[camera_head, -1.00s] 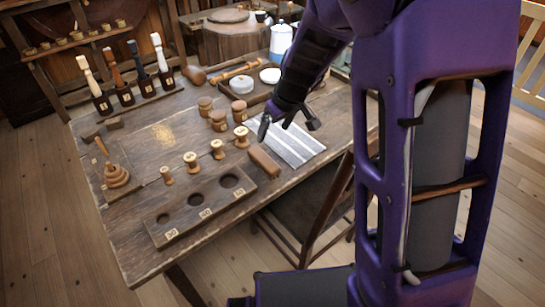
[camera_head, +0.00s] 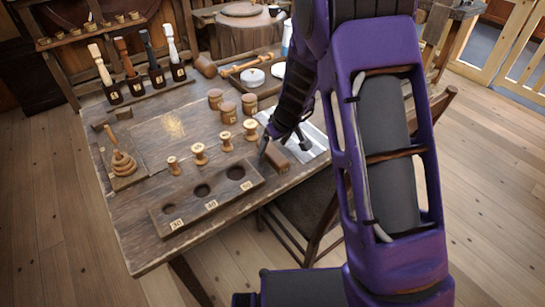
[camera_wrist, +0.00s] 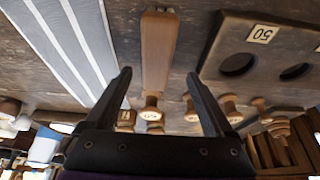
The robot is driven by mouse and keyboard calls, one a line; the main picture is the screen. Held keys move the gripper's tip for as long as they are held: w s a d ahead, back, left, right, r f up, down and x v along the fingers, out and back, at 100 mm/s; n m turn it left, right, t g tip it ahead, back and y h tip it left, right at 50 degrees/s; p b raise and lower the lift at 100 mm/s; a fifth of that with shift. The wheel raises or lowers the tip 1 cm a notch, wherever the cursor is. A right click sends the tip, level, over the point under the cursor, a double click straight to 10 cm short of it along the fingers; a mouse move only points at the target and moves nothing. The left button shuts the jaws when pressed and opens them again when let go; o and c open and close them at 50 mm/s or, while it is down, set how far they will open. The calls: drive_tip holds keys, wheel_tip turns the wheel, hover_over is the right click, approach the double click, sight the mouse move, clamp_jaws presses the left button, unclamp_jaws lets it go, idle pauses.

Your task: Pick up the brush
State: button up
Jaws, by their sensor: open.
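A brown wooden bar-shaped block (camera_head: 277,157), which I take for the brush, lies on the table between the striped cloth and the holed board; no bristles show. In the wrist view the same block (camera_wrist: 158,45) runs lengthwise between my two fingers. My gripper (camera_head: 284,145) is open just above and behind the block, pointing down, and apart from it as far as I can tell. The wrist view shows the open fingers (camera_wrist: 158,74) with a gap on both sides of the block. Nothing is held.
A board with three round holes (camera_head: 205,198) lies left of the block. Several turned spools (camera_head: 198,155) and lidded wooden jars (camera_head: 228,112) stand behind it. The grey-white striped cloth (camera_head: 312,141) lies on the right. A stacked-ring peg (camera_head: 122,162) stands at left.

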sight(273, 152)
drive_tip(key=shift+d+b+x, duration=0.15)
drive_tip(key=shift+d+x, duration=0.05)
drive_tip(key=shift+x, duration=0.95)
drive_tip(key=shift+d+b+x, duration=0.15)
drive_tip(key=shift+d+x, duration=0.05)
drive_tip(key=shift+x, duration=0.95)
drive_tip(key=shift+f+b, duration=0.4)
drive_tip(key=shift+b, duration=0.1)
clamp_jaws()
